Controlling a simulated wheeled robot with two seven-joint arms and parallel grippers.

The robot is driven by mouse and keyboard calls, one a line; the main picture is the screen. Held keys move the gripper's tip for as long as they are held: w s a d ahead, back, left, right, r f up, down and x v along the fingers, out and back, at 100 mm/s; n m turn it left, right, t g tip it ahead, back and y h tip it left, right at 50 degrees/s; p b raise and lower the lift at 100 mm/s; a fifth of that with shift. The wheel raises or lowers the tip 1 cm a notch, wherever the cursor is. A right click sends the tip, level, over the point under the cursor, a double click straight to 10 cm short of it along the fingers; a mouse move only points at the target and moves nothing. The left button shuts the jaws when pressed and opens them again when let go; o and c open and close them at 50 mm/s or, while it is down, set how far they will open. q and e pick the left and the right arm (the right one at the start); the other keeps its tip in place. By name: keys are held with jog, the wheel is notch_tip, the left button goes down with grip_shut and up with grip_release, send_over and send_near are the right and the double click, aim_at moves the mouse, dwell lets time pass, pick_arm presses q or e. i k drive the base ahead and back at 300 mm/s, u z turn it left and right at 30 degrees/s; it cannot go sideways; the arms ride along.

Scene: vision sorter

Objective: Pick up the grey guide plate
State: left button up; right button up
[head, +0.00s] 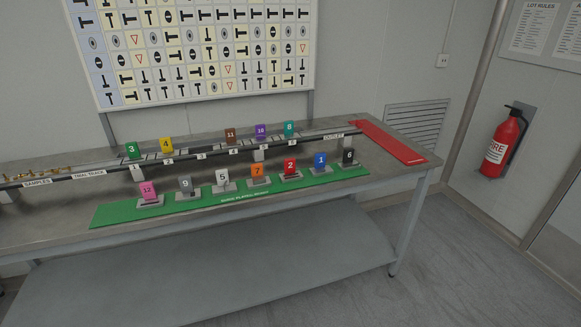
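The grey guide plate (185,184), marked 9, stands upright in a small base on the green mat (112,215) at the front of the bench. It is second from the left in the front row, between the pink plate 12 (148,190) and the white plate 5 (222,178). Neither of my grippers is in view.
Orange 7 (258,172), red 2 (290,166), blue 1 (320,160) and black 6 (348,156) plates continue the row. Behind runs a dark rail (100,177) with several coloured plates. A red mat (390,143) lies at right. The bench front edge is clear.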

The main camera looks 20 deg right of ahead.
aim_at(188, 194)
jog(key=k, duration=0.6)
jog(key=z, duration=0.7)
jog(key=i, duration=1.35)
jog(key=u, duration=0.05)
